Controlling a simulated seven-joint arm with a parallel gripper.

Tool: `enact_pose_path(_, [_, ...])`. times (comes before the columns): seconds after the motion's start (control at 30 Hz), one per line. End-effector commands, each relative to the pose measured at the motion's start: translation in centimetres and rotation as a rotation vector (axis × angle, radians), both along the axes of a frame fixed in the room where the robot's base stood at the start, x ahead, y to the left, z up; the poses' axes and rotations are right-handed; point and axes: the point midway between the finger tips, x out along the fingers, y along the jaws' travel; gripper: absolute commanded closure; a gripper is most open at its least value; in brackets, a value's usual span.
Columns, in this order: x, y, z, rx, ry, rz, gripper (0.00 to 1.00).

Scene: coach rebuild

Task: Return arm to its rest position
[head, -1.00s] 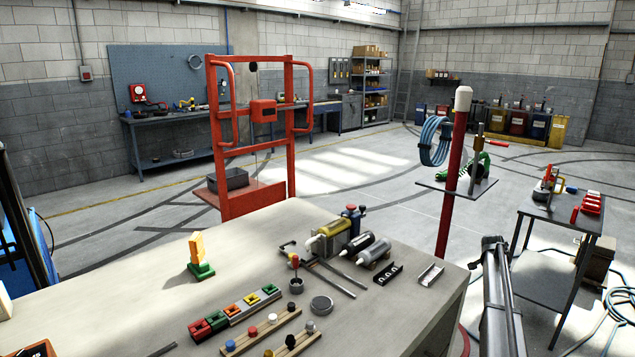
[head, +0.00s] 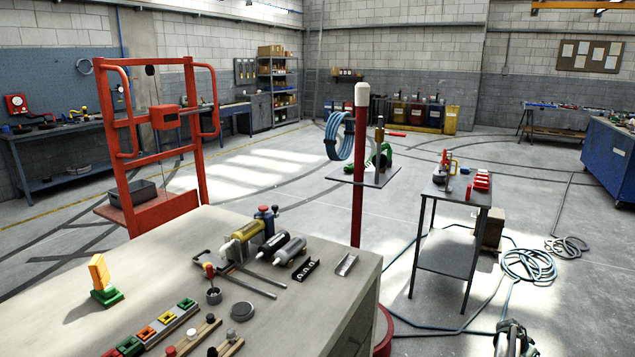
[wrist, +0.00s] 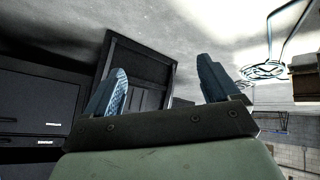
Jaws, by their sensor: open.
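My gripper (wrist: 165,88) shows in the wrist view with its two blue-grey fingers spread apart and nothing between them. Beyond the fingers are dark panelled fronts (wrist: 40,110) and the pale floor, seen at a tilt. In the head view a part of my arm (head: 513,342) shows at the bottom edge, right of the workbench (head: 330,305) and over the floor. The fingertips cannot be made out in the head view.
The bench carries several caulking tubes (head: 290,250), coloured blocks (head: 145,333) and a yellow piece on a green base (head: 103,280). A dark side table (head: 450,210) and coiled hose (head: 530,265) are at right.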

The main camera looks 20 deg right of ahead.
Motion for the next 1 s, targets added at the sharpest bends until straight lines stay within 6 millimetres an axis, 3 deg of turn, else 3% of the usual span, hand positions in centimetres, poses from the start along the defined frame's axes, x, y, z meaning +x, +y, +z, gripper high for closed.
enact_pose_path(0.03, [-1.8,-0.3,-0.7,0.002,0.016,-0.011,0.11])
enact_pose_path(0.2, [-6.3,-0.8,-2.6,0.007,0.063,-0.032,0.11])
enact_pose_path(0.47, [-11.1,0.8,-5.7,0.041,0.132,-0.034,0.11])
enact_pose_path(0.6, [-11.3,3.6,-7.3,0.076,0.161,-0.004,0.11])
enact_pose_path(0.77, [-10.2,7.3,-8.9,0.12,0.183,0.042,0.11])
enact_pose_path(0.87, [-9.2,10.0,-9.9,0.152,0.196,0.075,0.11])
enact_pose_path(1.0, [-7.6,15.1,-11.4,0.207,0.22,0.141,0.11])
